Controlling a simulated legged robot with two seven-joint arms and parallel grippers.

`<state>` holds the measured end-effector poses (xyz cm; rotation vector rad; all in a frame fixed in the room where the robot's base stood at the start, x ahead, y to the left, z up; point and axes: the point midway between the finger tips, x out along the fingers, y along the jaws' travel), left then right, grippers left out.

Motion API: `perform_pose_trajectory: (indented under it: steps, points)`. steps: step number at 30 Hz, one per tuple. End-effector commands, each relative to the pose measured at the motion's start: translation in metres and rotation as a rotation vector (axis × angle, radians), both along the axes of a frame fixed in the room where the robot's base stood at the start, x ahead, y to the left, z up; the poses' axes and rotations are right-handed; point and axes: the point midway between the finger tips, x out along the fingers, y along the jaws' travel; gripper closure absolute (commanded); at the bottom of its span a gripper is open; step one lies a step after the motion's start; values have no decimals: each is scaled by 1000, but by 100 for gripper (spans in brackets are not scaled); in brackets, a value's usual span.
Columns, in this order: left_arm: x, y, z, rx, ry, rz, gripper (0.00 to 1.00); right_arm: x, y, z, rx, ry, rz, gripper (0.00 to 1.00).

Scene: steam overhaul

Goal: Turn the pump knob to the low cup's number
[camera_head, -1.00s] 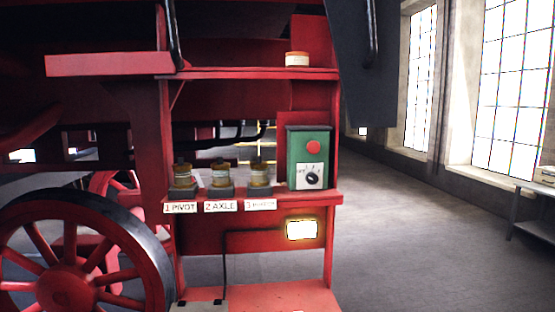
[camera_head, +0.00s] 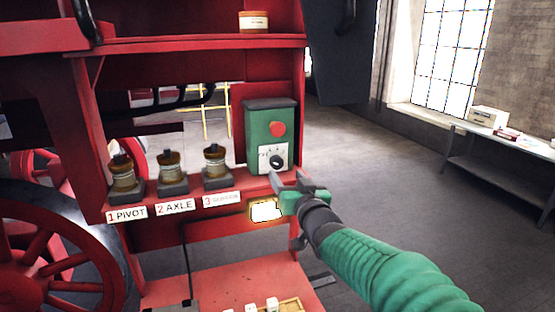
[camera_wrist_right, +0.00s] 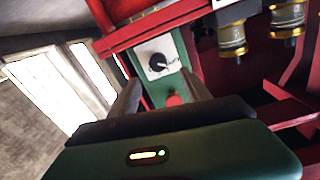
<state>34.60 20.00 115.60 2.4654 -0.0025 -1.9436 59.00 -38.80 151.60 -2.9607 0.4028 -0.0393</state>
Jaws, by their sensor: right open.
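The green pump box (camera_head: 270,122) stands on the red shelf, with a red button (camera_head: 277,129) above a black knob (camera_head: 276,162) on a white dial plate. The knob also shows in the right wrist view (camera_wrist_right: 157,62), between and beyond the fingers. Three oil cups stand left of the box: the cup at 1 PIVOT (camera_head: 123,171), the cup at 2 AXLE (camera_head: 170,168) and the cup at label 3 (camera_head: 215,162), whose word is too blurred to read. Their levels are too small to tell. My right gripper (camera_head: 290,182) is open and empty, just below and in front of the knob. My left gripper is not in view.
A lit lamp (camera_head: 265,210) sits under the shelf. A tin (camera_head: 254,21) stands on the upper shelf. A spoked red wheel (camera_head: 60,260) is at the lower left. A small tray (camera_head: 291,305) with white pieces is at the bottom. A side table (camera_head: 500,155) stands right; the floor between is clear.

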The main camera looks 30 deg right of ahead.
Motion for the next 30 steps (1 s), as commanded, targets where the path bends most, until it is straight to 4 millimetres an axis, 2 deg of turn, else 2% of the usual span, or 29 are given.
perform_pose_trajectory:
  steps: [1, 3, 6, 9, 20, 30]
  points:
    - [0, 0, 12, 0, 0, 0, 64, 14, -4, 4, 3, 4, 0, 44]
    - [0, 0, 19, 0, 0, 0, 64, 31, -8, 5, 2, 2, 1, 44]
    - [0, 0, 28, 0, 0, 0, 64, 50, -13, 4, 2, 3, 0, 44]
    - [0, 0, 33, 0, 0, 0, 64, 62, -17, 4, 0, 0, 1, 44]
    - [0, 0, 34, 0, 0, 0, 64, 72, -18, 0, 0, 0, 1, 44]
    - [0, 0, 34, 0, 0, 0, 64, 72, -19, 1, 0, 0, 2, 89]
